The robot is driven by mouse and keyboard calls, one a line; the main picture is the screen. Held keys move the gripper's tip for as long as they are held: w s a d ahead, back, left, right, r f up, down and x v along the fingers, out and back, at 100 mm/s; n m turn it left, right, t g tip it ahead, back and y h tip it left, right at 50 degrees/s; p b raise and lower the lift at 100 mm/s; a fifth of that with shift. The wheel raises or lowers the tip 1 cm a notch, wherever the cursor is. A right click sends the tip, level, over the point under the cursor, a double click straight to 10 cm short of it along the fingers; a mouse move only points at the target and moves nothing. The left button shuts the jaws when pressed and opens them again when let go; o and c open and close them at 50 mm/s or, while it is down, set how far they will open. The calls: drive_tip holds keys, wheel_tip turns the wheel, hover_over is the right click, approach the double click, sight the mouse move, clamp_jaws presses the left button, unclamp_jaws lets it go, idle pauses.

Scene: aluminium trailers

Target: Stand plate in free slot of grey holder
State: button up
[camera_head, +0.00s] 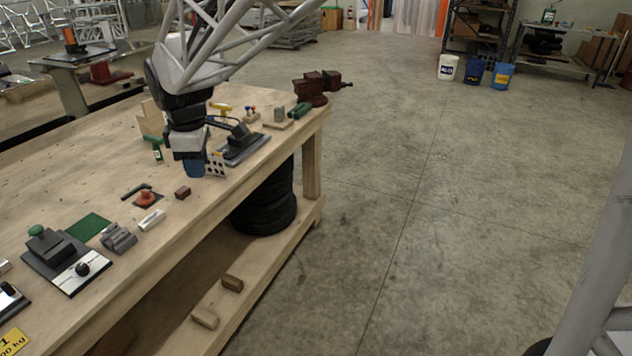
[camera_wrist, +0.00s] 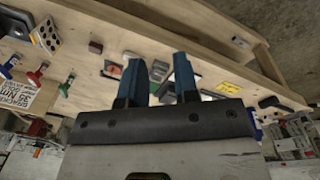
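A pale plate with dark holes (camera_head: 215,165) stands tilted near the table's right edge. It also shows at the upper left in the wrist view (camera_wrist: 46,35), apart from my fingers. What it rests on is unclear. A grey slotted block, which looks like the holder (camera_head: 118,238), sits nearer on the table; its slots are too small to read. In the wrist view the holder (camera_wrist: 160,70) shows partly between my fingers. My gripper (camera_head: 193,167) points down over the table, just left of the plate. Its blue fingers (camera_wrist: 158,78) are apart, with nothing between them.
A silver bar (camera_head: 151,220), a dark red block (camera_head: 183,193) and an orange-red piece (camera_head: 146,198) lie between plate and holder. A black device (camera_head: 242,143) is behind the plate. A green mat (camera_head: 88,227) and a green-knobbed device (camera_head: 45,245) are beyond the holder.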

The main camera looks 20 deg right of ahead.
drive_tip(key=s+d+f+m, duration=0.1)
drive_tip(key=s+d+m, duration=0.7)
drive_tip(key=s, duration=0.6)
drive_tip(key=s+d+f+m+t, duration=0.1)
drive_tip(key=s+d+f+m, duration=0.1)
drive_tip(key=s+d+m, duration=0.6)
drive_tip(key=shift+s+d+f+h, duration=0.2)
drive_tip(key=shift+s+d+h, duration=0.1)
drive_tip(key=shift+s+d, duration=2.75)
drive_tip(key=shift+s+a, duration=0.5)
drive_tip(key=shift+a, duration=0.05)
